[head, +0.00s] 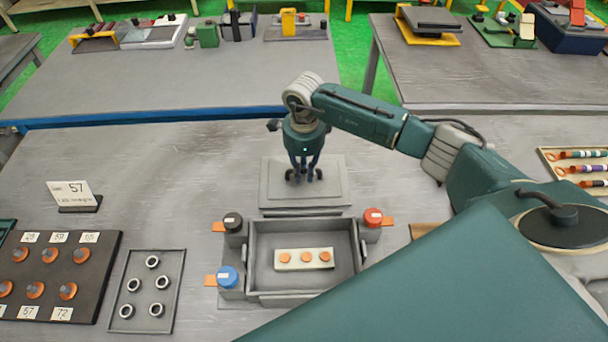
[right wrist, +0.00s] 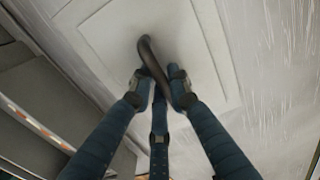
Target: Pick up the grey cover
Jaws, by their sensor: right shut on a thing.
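The grey cover (head: 330,190) is a flat, stepped rectangular plate just behind the grey open box (head: 255,262). It lies level; I cannot tell for sure whether it touches the table. My right gripper (head: 304,174) points down over the middle of the cover. In the right wrist view the fingers (right wrist: 160,90) are closed around a dark curved handle (right wrist: 150,60) on the cover's pale top (right wrist: 110,35). The fingers hide part of the handle. My left gripper is not in view.
The box holds a pale block (head: 304,259) with orange discs. Black (head: 233,223), blue (head: 228,277) and red (head: 373,218) terminals flank it. A tray of rings (head: 145,290) and a dark peg board (head: 68,270) stand left.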

